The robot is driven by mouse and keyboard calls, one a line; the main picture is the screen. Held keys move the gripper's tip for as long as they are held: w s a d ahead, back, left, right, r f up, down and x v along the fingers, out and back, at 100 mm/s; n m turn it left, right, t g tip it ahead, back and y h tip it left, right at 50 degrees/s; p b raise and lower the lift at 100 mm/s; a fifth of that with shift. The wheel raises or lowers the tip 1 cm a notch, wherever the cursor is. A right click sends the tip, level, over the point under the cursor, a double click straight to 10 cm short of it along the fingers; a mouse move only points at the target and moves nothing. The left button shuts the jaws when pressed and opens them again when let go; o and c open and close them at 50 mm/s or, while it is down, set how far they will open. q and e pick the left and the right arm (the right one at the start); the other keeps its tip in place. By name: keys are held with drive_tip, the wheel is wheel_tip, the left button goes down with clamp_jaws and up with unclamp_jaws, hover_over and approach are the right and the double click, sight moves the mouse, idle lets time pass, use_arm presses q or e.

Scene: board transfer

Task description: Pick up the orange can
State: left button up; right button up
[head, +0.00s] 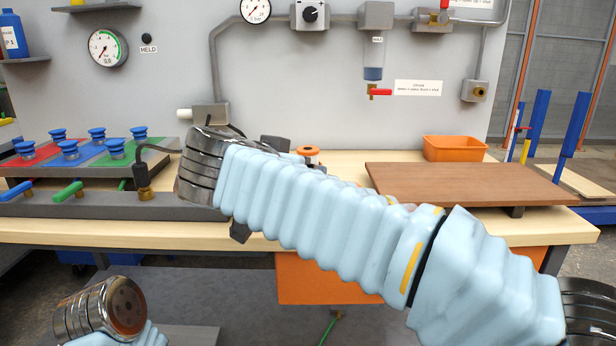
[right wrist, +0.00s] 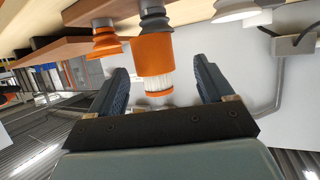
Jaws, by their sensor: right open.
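The orange can (right wrist: 155,55) shows in the right wrist view with a pale ribbed band and an orange ring at its lower end in the picture. In the head view only its orange top (head: 308,151) shows above my right arm, and the rest is hidden. My right gripper (right wrist: 160,68) is open, with one dark finger on each side of the can. I cannot tell whether either finger touches it. In the head view my right arm hides most of that gripper. My left wrist shows at the bottom left of the head view, but its gripper is out of view.
A smaller orange piece (right wrist: 106,46) stands close beside the can in the right wrist view. A brown board (head: 470,184) lies on the right of the table (head: 270,244). An orange bin (head: 454,149) stands behind it. Several blue knobs (head: 70,148) stand on colored panels at left.

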drive_tip(key=x, duration=0.2)
drive_tip(key=p+x, duration=0.1)
drive_tip(key=x, duration=0.2)
drive_tip(key=shift+s+d+f, duration=0.15)
drive_tip(key=shift+d+f, duration=0.1)
drive_tip(key=shift+d, duration=0.15)
drive_tip(key=c, duration=1)
drive_tip(key=shift+c, duration=0.2)
drive_tip(key=shift+r, duration=0.1)
drive_tip(key=shift+r, duration=0.4)
drive_tip(key=s+r+b, duration=0.1)
drive_tip(key=s+r, duration=1.1)
drive_tip(key=s, duration=0.2)
